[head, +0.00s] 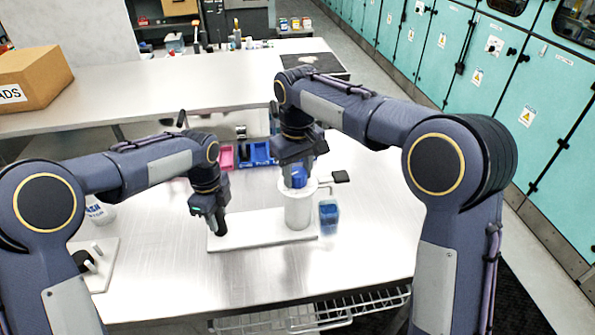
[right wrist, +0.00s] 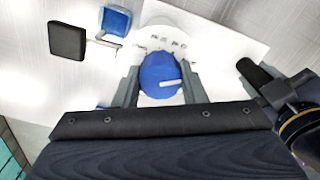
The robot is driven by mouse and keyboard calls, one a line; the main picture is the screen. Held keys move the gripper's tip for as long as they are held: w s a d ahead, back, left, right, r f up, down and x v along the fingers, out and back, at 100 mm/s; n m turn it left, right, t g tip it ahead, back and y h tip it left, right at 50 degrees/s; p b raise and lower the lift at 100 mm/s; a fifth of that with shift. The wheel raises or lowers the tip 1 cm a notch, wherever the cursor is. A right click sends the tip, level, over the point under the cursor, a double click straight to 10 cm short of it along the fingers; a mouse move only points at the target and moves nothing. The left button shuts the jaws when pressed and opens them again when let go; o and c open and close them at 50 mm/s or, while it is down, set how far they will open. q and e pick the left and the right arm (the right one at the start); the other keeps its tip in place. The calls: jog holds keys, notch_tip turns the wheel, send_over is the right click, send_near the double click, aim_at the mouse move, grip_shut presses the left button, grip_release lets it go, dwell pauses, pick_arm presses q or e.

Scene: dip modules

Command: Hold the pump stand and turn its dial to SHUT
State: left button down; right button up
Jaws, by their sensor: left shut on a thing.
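The white pump stand has a long flat base (head: 262,229) and an upright white cylinder (head: 298,208) near its right end. A blue dial (right wrist: 160,76) with a white pointer bar sits on the cylinder. The bar points right in the right wrist view; small dark lettering curves beyond the dial, too small to read. My left gripper (head: 218,228) is shut on the stand at the left end of its base; the gripped part is mostly hidden. My right gripper (right wrist: 161,88) is over the cylinder, open, with one finger on each side of the dial (head: 298,177).
A clear container with blue liquid (head: 328,217) stands right of the cylinder, near a black pad (head: 341,176). Blue (head: 258,154) and pink bins lie behind. A white board (head: 95,265) with pegs is at left. A cardboard box (head: 35,78) is on the rear table.

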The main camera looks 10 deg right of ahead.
jog(key=o, duration=0.4)
notch_tip(320, 180, up, 12)
dwell(0.5)
pick_arm(q)
jog(key=c, duration=0.9)
grip_release()
jog(key=shift+c, duration=0.2)
jog(key=shift+r, duration=0.15)
pick_arm(e)
jog(key=shift+r, duration=0.15)
pick_arm(q)
notch_tip(320, 180, up, 7)
jog(key=p, duration=0.6)
pick_arm(e)
notch_tip(320, 180, up, 6)
send_over(297, 171)
pick_arm(q)
jog(key=shift+r, duration=0.15)
pick_arm(e)
jog(key=shift+s, duration=0.1)
